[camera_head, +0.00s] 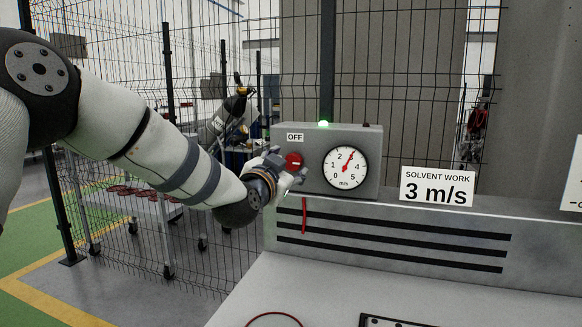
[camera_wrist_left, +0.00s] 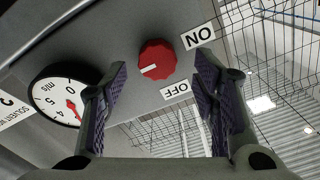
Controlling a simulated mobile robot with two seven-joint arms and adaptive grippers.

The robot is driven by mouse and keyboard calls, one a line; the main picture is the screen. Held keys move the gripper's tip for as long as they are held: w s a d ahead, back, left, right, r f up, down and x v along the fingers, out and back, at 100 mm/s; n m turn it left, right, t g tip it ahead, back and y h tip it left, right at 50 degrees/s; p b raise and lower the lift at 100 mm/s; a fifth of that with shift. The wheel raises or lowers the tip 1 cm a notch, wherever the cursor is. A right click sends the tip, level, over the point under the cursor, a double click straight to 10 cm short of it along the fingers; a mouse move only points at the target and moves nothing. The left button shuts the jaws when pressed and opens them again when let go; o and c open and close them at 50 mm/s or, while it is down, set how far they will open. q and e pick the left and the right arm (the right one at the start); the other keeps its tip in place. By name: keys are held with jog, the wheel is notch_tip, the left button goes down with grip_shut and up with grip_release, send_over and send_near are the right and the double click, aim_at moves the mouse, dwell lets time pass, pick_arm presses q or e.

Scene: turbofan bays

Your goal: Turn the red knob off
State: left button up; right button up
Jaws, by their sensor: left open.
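The red knob (camera_head: 294,161) is on the front of a grey control box (camera_head: 310,136), below an OFF label (camera_head: 295,137). My left gripper (camera_head: 289,171) is open in front of the knob. In the left wrist view its fingers (camera_wrist_left: 162,73) stand on either side of the knob, apart from it in the picture; contact cannot be told. My right gripper is not in view.
A round gauge (camera_head: 345,167) beside the knob reads about 3 m/s. A green lamp (camera_head: 323,124) is lit on the box top. A sign (camera_head: 437,186) reads SOLVENT WORK 3 m/s. A slotted bench back (camera_head: 400,232) lies below, and wire fencing (camera_head: 400,70) stands behind.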

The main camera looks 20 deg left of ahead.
aim_at(293, 162)
pick_arm(q)
jog(key=shift+w+f, duration=0.65)
jog(key=shift+w, duration=0.15)
jog(key=shift+w+r, duration=0.15)
jog(key=shift+w, duration=0.1)
jog(key=shift+w+r, duration=0.15)
jog(key=shift+r, duration=0.05)
jog(key=c, duration=1.2)
jog(key=shift+o, duration=0.2)
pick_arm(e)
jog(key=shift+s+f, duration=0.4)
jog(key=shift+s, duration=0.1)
